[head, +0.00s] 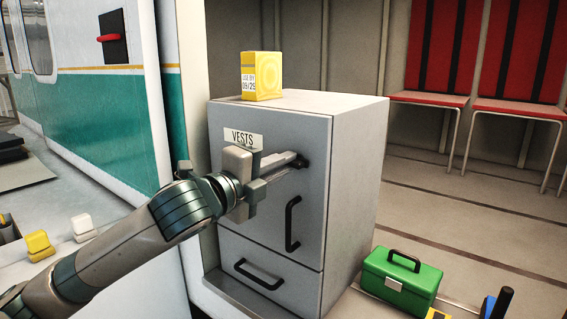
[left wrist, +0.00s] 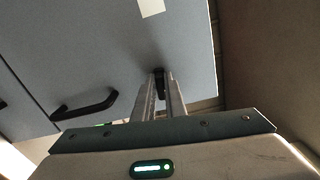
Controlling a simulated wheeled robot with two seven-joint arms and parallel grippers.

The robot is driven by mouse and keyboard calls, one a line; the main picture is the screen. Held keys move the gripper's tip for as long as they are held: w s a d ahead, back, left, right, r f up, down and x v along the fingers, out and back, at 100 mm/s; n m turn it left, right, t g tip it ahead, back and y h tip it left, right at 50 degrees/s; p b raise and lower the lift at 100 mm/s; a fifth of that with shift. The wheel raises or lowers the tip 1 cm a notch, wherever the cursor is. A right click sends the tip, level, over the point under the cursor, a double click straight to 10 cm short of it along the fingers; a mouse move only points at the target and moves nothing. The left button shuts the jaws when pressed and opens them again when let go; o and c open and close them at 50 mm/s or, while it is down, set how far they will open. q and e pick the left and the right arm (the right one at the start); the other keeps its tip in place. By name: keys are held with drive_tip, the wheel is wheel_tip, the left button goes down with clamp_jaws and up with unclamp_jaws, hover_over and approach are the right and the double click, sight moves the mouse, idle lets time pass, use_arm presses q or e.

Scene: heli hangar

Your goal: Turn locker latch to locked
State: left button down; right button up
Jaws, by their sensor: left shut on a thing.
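The grey locker (head: 345,200) stands in the middle of the head view, with a VESTS label (head: 243,138) on its door. The small dark locker latch (head: 304,161) sits near the door's upper right edge. My left gripper (head: 297,161) reaches across the door front and is shut on the latch. In the left wrist view, the latch (left wrist: 160,82) shows between the two fingers of my left gripper (left wrist: 160,95). The fingers hide part of it, and I cannot tell its exact angle. My right gripper is not in view.
A black door handle (head: 292,224) hangs below the latch, and a drawer handle (head: 258,274) is lower down. A yellow box (head: 262,76) stands on the locker top. A green case (head: 402,279) stands at the right. Red seats (head: 430,98) line the back wall.

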use_arm(q)
drive_tip(key=shift+n, duration=0.8)
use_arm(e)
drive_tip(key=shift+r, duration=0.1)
use_arm(q)
drive_tip(key=c, duration=1.8)
unclamp_jaws()
drive_tip(key=shift+a, duration=0.1)
drive_tip(key=shift+f, duration=0.1)
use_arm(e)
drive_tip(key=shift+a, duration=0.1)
